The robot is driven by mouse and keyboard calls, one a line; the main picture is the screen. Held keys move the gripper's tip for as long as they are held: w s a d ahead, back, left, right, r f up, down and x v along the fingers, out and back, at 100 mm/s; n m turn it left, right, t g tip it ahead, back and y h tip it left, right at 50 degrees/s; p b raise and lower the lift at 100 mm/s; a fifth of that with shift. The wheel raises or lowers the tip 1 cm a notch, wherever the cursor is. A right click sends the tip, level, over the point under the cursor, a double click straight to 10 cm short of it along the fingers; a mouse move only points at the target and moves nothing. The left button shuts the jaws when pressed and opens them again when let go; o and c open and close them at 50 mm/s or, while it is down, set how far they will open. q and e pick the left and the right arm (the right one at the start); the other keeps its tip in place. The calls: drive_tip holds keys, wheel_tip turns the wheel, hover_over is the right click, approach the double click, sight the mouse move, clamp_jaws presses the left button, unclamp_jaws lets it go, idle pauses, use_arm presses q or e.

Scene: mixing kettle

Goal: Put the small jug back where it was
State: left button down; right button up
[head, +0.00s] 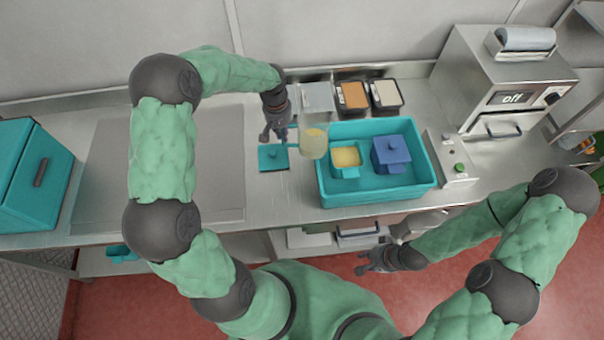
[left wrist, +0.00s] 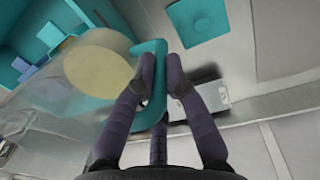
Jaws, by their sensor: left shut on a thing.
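The small jug (head: 314,144) is see-through, with pale yellow stuff in it and a teal handle. My left gripper (head: 279,133) is shut on its handle (left wrist: 152,92), and the jug body (left wrist: 92,72) is left of the fingers in the left wrist view. In the head view the jug appears at the left wall of the teal bin (head: 378,196); its exact height is unclear. A flat teal lid (head: 273,158) lies on the counter left of the bin; it also shows in the left wrist view (left wrist: 200,20). My right gripper (head: 370,262) is away, below the counter's front edge in the picture.
The bin holds a teal container of yellow stuff (head: 346,158) and a blue lidded box (head: 391,154). Several small trays, one orange (head: 353,96), stand behind it. A machine reading "Off" (head: 510,98) is at right, a teal box (head: 30,170) at far left. The steel counter (head: 225,150) has bare room.

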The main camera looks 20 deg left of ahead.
use_arm(q)
drive_tip(key=shift+d, duration=0.15)
drive_tip(key=s+d+f+b, duration=0.15)
drive_tip(key=s+b, duration=0.25)
drive_tip(key=s, duration=0.9)
drive_tip(key=s+f+b, duration=0.2)
drive_tip(key=s+b, duration=0.3)
drive_tip(key=s, duration=0.8)
drive_tip(key=shift+n, duration=0.3)
drive_tip(key=shift+w+a+f+b, duration=0.1)
drive_tip(key=shift+w+a+f, duration=1.55)
drive_tip(key=shift+f, duration=0.5)
drive_tip(key=shift+w+a+f+b, duration=0.15)
drive_tip(key=shift+w+a+f, duration=1.35)
drive_tip(key=shift+a+f, duration=0.5)
drive_tip(key=shift+w+a+f+b, duration=0.1)
drive_tip(key=shift+w+a+f, duration=1.45)
drive_tip(key=shift+f, duration=0.75)
